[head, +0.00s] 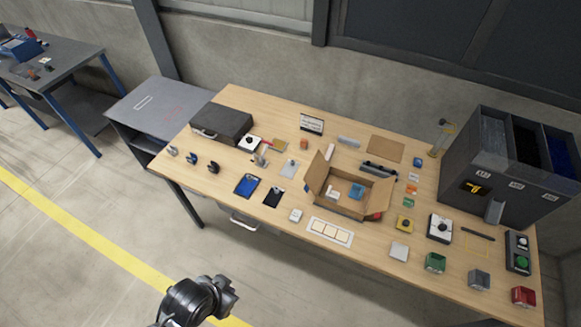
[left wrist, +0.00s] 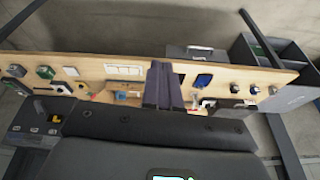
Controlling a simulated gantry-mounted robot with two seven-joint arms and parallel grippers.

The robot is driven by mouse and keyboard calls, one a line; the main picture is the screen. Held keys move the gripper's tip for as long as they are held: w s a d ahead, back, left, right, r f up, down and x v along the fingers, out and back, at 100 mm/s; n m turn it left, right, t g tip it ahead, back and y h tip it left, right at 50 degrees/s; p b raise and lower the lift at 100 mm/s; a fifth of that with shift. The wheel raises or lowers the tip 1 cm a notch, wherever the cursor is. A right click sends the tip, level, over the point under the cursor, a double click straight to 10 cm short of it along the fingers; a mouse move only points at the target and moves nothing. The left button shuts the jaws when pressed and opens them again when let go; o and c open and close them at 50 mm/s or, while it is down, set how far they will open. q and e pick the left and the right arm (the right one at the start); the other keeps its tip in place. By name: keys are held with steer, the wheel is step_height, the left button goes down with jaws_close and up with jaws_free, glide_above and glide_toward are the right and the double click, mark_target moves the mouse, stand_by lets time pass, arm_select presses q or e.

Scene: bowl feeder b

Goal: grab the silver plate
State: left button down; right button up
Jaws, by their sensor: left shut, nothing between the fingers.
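Two pale grey, silver-looking flat pieces lie on the wooden table in the head view. One is a square plate (head: 399,252) near the front edge, right of the white framed panel. I cannot tell which is the silver plate. My left gripper (left wrist: 163,85) is shut and empty in the left wrist view, its fingers hiding part of the tabletop. A dark arm part of mine shows at the bottom of the head view, off the table's front. My right gripper is not identifiable.
The cardboard box (head: 342,203) stands mid-table. A dark case (head: 221,123) is at the back left, and a tall dark bin unit (head: 505,165) at the right. Button boxes, including a green one (head: 435,262), line the front right. The floor before the table is clear.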

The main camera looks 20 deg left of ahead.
arm_select(q)
steer(key=c, duration=1.8)
jaws_free()
steer(key=o, duration=1.8)
steer(key=shift+a, duration=0.1)
